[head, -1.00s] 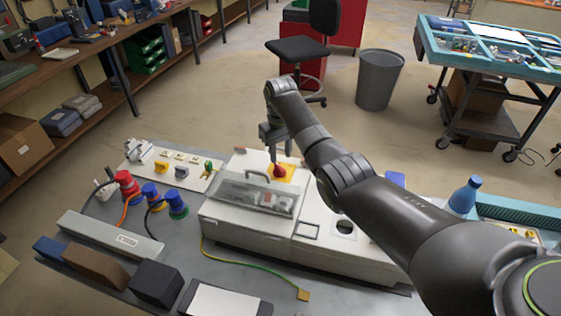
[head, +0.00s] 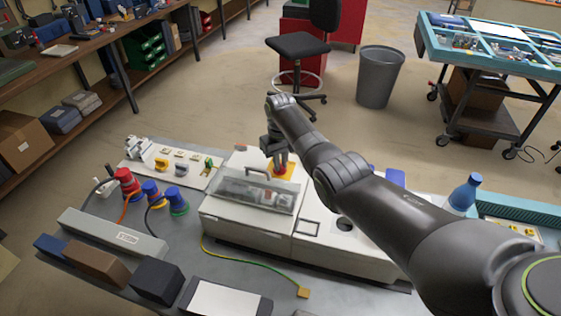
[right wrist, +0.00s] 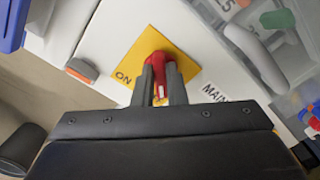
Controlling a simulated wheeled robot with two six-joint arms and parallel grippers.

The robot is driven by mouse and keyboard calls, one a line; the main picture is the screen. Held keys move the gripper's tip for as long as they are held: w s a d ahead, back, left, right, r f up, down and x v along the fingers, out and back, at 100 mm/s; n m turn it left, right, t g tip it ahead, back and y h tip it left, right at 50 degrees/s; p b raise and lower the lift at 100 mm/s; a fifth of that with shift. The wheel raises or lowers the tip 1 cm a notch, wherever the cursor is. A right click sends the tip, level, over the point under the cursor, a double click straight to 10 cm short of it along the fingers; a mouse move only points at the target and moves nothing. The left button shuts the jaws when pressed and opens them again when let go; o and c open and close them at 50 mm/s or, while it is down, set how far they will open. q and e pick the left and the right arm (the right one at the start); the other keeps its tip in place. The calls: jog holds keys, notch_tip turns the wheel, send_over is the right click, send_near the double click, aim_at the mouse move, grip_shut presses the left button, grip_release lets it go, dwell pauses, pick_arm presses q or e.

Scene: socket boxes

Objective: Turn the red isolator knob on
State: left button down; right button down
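The red isolator knob (right wrist: 155,61) sits on a yellow plate (right wrist: 127,62) marked ON at its left in the right wrist view. In the head view the yellow plate (head: 291,171) is on top of the white box, and the knob is mostly hidden by my gripper. My right gripper (right wrist: 161,72) has one finger on each side of the knob, and red fills the narrow gap between them, so it looks shut on it. The right gripper (head: 281,170) points down at the plate in the head view. My left gripper is not in view.
A clear-covered panel (head: 255,193) lies just in front of the knob on the white box (head: 240,232). Red and blue plugs (head: 150,190) with cables stand to the left. A green-yellow cable (head: 235,266) lies in front.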

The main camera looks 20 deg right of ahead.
jog(key=shift+r+m, duration=0.1)
jog(key=shift+m, duration=0.2)
jog(key=m+p, duration=0.1)
jog(key=m, duration=0.2)
jog(key=shift+a+m+p, duration=0.1)
jog(key=shift+m+p, duration=0.2)
jog(key=shift+p, duration=0.05)
jog(key=m, duration=0.4)
jog(key=shift+w+a+m+p, duration=0.1)
jog(key=shift+a+m+p, duration=0.05)
jog(key=shift+m+p, duration=0.2)
jog(key=m, duration=0.4)
jog(key=shift+w+m, duration=0.1)
jog(key=shift+m, duration=0.15)
jog(key=shift+w+a+m, duration=0.1)
jog(key=shift+m, duration=2.1)
jog(key=c, duration=1.5)
grip_release()
jog(key=shift+o, duration=0.2)
